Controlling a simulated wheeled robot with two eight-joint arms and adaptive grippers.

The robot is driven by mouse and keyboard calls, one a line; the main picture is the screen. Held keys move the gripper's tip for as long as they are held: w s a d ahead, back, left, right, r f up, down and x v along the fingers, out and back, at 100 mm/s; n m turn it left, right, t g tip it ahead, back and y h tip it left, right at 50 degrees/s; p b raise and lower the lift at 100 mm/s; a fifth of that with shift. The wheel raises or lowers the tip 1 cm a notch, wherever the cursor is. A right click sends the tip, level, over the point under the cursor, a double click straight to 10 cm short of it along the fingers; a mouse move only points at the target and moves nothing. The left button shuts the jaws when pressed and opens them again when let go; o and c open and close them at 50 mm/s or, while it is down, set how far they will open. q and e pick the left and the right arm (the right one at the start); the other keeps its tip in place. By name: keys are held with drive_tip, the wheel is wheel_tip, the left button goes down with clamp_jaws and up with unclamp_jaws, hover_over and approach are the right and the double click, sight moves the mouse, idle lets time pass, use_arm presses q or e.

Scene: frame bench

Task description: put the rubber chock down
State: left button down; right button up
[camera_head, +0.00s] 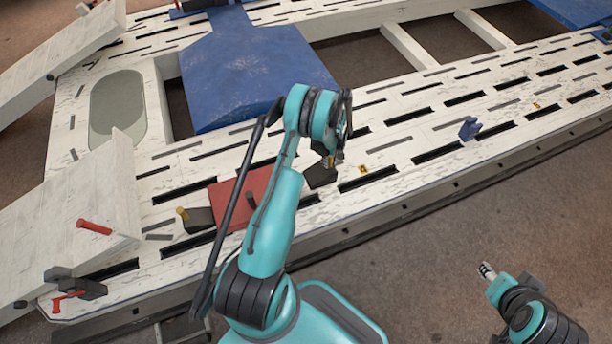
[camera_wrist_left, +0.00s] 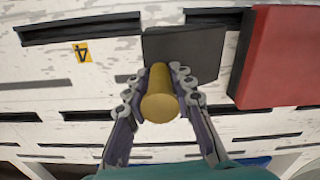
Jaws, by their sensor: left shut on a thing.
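The rubber chock is a dark grey wedge with a yellow handle. In the left wrist view its dark body (camera_wrist_left: 190,48) shows beyond the handle (camera_wrist_left: 158,98). My left gripper (camera_wrist_left: 158,82) is shut on the handle, one finger on each side. In the head view the left gripper (camera_head: 331,160) is over the white frame bench, with the chock (camera_head: 320,175) just below it, right of a red block (camera_head: 235,205). I cannot tell whether the chock's underside touches the bench. My right gripper (camera_head: 487,270) is at the lower right, off the bench; its jaws are unclear.
Another dark chock with a yellow handle (camera_head: 197,217) sits left of the red block. A red-handled tool (camera_head: 95,227) and a dark clamp (camera_head: 75,285) are at the left. A blue clamp (camera_head: 468,129) stands at the right. The slotted bench top (camera_head: 400,150) between is mostly clear.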

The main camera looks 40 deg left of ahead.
sight(316, 176)
use_arm(q)
drive_tip(key=s+a+f, duration=0.1)
drive_tip(key=a, duration=0.1)
drive_tip(key=s+a+f+b, duration=0.1)
drive_tip(key=a+f, duration=0.1)
drive_tip(key=s+a+f+b, duration=0.1)
drive_tip(key=a, duration=0.1)
drive_tip(key=shift+s+a+f, duration=0.1)
drive_tip(key=shift+s+f, duration=0.2)
drive_tip(key=shift+s, duration=0.1)
drive_tip(key=shift+f+b, duration=1.1)
drive_tip(key=shift+f, duration=0.9)
drive_tip(key=shift+r, duration=0.1)
drive_tip(key=c, duration=1.3)
unclamp_jaws()
